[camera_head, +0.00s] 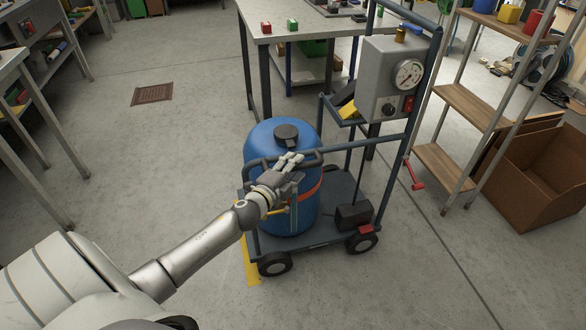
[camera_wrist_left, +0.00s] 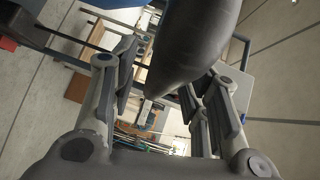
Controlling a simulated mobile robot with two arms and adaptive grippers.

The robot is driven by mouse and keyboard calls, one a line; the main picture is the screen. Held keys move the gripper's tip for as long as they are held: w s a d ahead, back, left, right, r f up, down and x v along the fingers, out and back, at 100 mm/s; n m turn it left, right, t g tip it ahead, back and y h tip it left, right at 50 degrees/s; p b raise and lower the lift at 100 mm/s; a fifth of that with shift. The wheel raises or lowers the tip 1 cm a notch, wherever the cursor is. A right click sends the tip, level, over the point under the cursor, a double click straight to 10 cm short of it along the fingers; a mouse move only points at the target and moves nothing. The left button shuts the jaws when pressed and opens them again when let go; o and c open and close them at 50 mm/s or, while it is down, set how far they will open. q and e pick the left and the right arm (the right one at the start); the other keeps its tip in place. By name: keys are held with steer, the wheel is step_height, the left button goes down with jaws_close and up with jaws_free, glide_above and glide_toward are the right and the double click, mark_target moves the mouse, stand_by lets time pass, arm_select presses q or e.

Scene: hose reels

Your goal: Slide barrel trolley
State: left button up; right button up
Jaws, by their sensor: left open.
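The barrel trolley (camera_head: 335,204) stands in the middle of the head view, a dark wheeled frame with a blue barrel (camera_head: 268,137) on its deck. An orange strap goes round the barrel. A grey box with a round gauge (camera_head: 408,74) is on its right upright. My left gripper (camera_head: 291,159) is at the trolley's near handle bar (camera_head: 322,150), in front of the barrel. In the left wrist view, its fingers (camera_wrist_left: 165,95) are apart, with a thick dark bar (camera_wrist_left: 198,40) running between or just beyond them. I cannot tell whether they touch it. My right gripper is not in view.
A workbench (camera_head: 321,24) stands behind the trolley. A wooden shelf rack (camera_head: 470,103) and a brown open box (camera_head: 535,180) are close on the right. A table (camera_head: 12,62) is at the left. A floor drain (camera_head: 152,95) lies in the clear floor left of the trolley.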

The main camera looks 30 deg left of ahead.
arm_select(q)
steer(key=c, duration=0.8)
jaws_close()
